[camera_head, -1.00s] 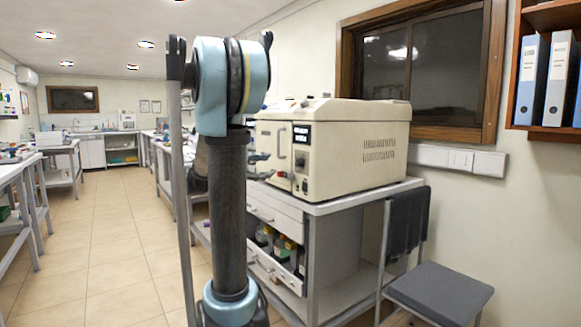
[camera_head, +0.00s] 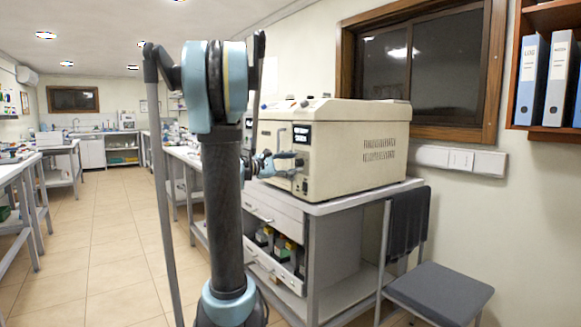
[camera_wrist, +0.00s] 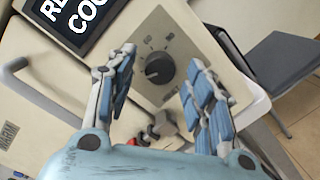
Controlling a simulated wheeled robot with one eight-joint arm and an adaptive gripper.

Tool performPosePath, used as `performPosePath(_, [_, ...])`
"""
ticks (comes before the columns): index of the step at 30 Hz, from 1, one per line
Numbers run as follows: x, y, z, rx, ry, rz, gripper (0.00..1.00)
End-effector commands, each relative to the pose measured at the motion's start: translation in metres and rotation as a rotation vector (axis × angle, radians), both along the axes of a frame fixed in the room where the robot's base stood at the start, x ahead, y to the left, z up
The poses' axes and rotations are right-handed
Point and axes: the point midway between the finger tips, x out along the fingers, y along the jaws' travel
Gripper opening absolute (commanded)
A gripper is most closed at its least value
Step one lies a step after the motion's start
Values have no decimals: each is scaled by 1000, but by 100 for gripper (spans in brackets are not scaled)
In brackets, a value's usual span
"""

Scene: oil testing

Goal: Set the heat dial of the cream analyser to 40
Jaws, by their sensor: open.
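The cream analyser (camera_head: 358,150) stands on a grey drawer bench and fills the middle of the head view. Its heat dial (camera_wrist: 159,69) is a round black knob on a grey plate with printed marks, seen in the wrist view; the marks are too blurred to read. My gripper (camera_wrist: 158,82) is open, with one blue-padded finger to each side of the dial in the picture. No contact with the dial shows. In the head view my gripper (camera_head: 284,163) is in front of the analyser's front panel and hides the dial.
A display (camera_wrist: 78,18), a bar handle (camera_wrist: 15,65) and a red-tipped part (camera_wrist: 138,141) are on the analyser's front near my gripper. A dark chair (camera_head: 438,292) stands to the right of the bench (camera_head: 345,235). The tiled floor (camera_head: 110,240) at left is open.

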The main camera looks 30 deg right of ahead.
Motion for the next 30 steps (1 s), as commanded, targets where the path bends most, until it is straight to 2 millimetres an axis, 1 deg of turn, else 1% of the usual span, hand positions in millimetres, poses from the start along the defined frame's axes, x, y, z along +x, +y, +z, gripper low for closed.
performPosePath(3, [0, -3, 0, -1, 0, -1, 48])
performPosePath(10, [0, -3, 0, 0, 0, 0, 48])
performPosePath(11, [0, -3, 0, 0, 0, 0, 44])
performPosePath(12, [0, -3, 0, 0, 0, 0, 35])
performPosePath(14, [0, -3, 0, 0, 0, 0, 21])
performPosePath(15, [0, -3, 0, 0, 0, 0, 12])
performPosePath(16, [0, -3, 0, 0, 0, 0, 5])
performPosePath(17, [0, -3, 0, 0, 0, 0, 3])
performPosePath(25, [-1, -3, 0, 2, -14, -1, 3])
performPosePath(30, [-1, -3, 0, 7, -73, -1, 3])
